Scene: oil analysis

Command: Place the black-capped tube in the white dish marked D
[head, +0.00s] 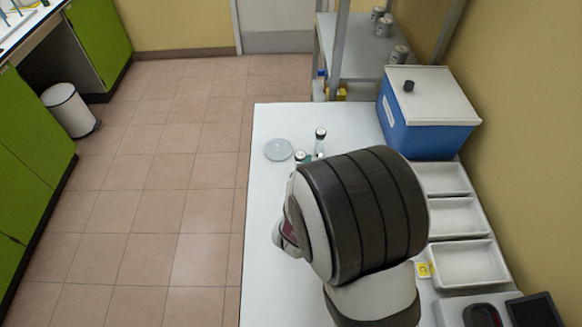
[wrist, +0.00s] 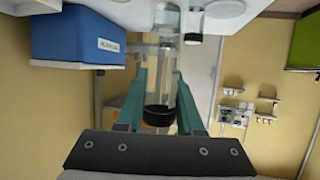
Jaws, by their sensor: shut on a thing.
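In the wrist view, my gripper (wrist: 160,77) has its teal fingers on either side of a clear tube with a black cap (wrist: 158,114). In the head view, my dark arm hides most of the gripper. Small capped tubes show beside it, one standing (head: 320,141) and one close to the arm (head: 300,156). White dishes (head: 466,264) line the right side of the table. A yellow label (head: 423,269) is by the nearest; its letter is too small to read surely.
A round glass dish (head: 278,149) lies at the table's left edge. A blue box with a white lid (head: 428,126) stands at the back right. Another capped tube (wrist: 194,25) shows in the wrist view. Dark devices (head: 482,314) sit at the front right.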

